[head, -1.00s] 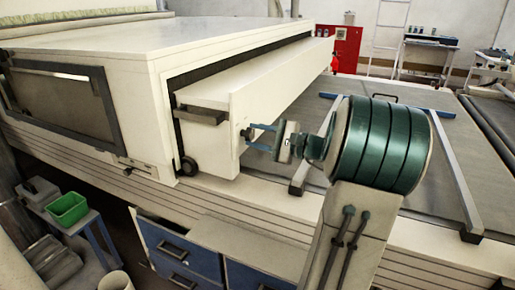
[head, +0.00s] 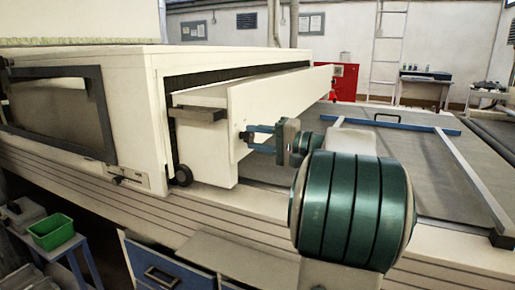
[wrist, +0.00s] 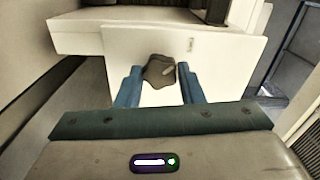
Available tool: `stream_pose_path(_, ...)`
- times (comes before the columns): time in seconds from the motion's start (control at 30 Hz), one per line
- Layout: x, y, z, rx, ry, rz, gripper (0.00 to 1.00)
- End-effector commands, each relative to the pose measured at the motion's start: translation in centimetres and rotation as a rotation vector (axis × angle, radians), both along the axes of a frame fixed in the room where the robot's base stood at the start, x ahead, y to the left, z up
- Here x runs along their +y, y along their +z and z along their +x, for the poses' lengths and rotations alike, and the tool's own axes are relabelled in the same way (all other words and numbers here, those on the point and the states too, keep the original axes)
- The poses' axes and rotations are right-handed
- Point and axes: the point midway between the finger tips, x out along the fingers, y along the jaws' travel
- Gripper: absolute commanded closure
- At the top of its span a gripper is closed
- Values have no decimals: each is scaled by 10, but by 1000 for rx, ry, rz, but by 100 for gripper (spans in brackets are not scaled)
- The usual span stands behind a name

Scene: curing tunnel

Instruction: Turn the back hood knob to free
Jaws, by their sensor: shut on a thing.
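The dark, lobed hood knob (wrist: 158,73) sits on the white end face (wrist: 215,60) of the hood. In the wrist view a pale pointer mark on it points to the right and slightly up. My gripper (wrist: 160,76) has its two blue fingers on either side of the knob and is shut on it. In the head view the knob (head: 243,136) is small and partly hidden by the fingertips of my gripper (head: 249,133). A small label (wrist: 191,44) is on the face above and right of the knob; its text is too small to read.
The large white tunnel housing (head: 130,75) stands at the left. A grey belt bed (head: 420,180) with a blue and grey frame (head: 465,165) lies to the right. Blue drawers (head: 165,265) and a green bin (head: 52,232) are below.

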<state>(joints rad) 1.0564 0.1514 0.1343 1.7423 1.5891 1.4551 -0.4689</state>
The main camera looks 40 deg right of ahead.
Motion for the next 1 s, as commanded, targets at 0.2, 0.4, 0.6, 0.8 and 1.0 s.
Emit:
stream_pose_path(0.2, 0, -1, 0, -12, 2, -24, 88)
stream_pose_path(0.4, 0, -1, 0, -13, 2, -26, 88)
stream_pose_path(0.6, 0, -1, 0, -13, 1, -26, 54)
stream_pose_path(0.8, 0, -1, 0, -13, 1, -25, 44)
stream_pose_path(1.0, -2, 0, -3, -13, -1, -25, 44)
